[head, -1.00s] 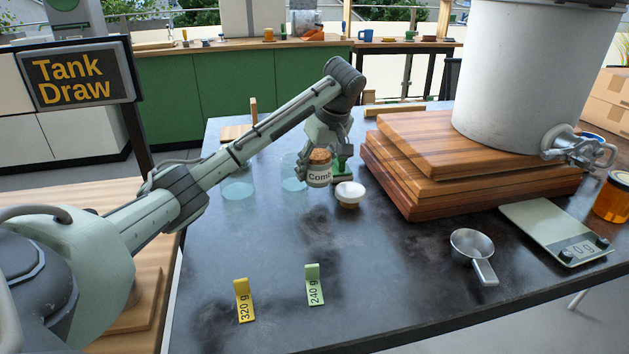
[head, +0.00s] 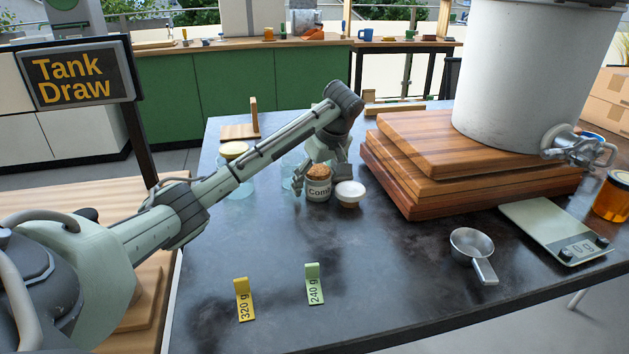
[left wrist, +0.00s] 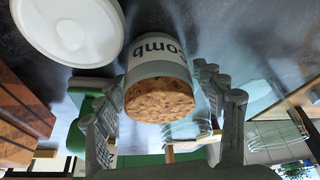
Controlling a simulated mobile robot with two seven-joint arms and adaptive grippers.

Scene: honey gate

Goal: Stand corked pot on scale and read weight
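The corked pot (head: 318,188), a small glass jar labelled "Comb" with a cork top, stands upright on the dark counter. In the left wrist view the pot's cork (left wrist: 160,100) sits between my left fingers. My left gripper (head: 322,180) is open around the pot, with gaps beside it in the left wrist view (left wrist: 168,120). The pale green scale (head: 545,225) lies at the right, apart from the pot, with nothing on it. Its display appears to read 0 g. My right gripper is not in view.
A white-lidded jar (head: 350,193) stands close to the pot's right. A metal scoop (head: 472,248) and an amber jar (head: 612,197) are near the scale. Front-middle counter is clear, beyond two tags (head: 314,284).

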